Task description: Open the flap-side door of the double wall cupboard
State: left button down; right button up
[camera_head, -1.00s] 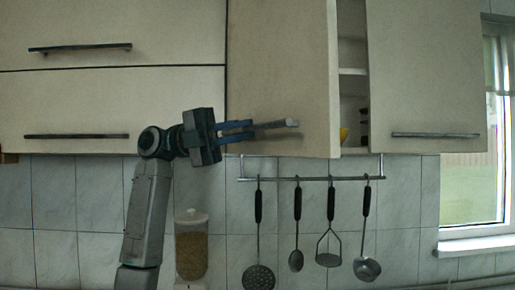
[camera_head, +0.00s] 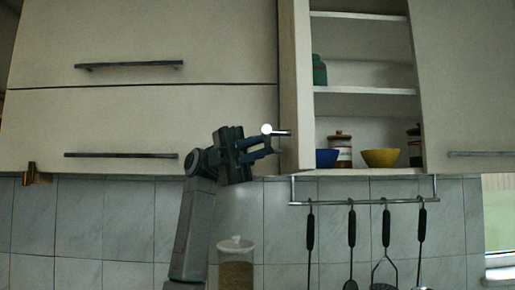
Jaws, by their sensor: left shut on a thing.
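The flap-side door (camera_head: 296,85) of the double wall cupboard stands wide open and shows nearly edge-on, swung out toward me. Its bar handle (camera_head: 281,133) sticks out to the left near the door's lower end. My left gripper (camera_head: 268,146) is at this handle with its blue fingers shut on it. The other door (camera_head: 465,80) of the cupboard, on the right, is closed. The shelves inside (camera_head: 365,90) are in plain view. My right gripper is not in view.
Two flap fronts (camera_head: 150,120) with bar handles are closed at the left. In the cupboard stand a blue bowl (camera_head: 326,158), a yellow bowl (camera_head: 381,157), a striped jar (camera_head: 340,150) and a green bottle (camera_head: 319,70). Below hang several utensils on a rail (camera_head: 365,202), beside a glass canister (camera_head: 236,265).

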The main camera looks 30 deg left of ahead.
pick_arm(q)
jog(key=c, duration=1.5)
grip_release()
jog(key=shift+w+d, duration=0.1)
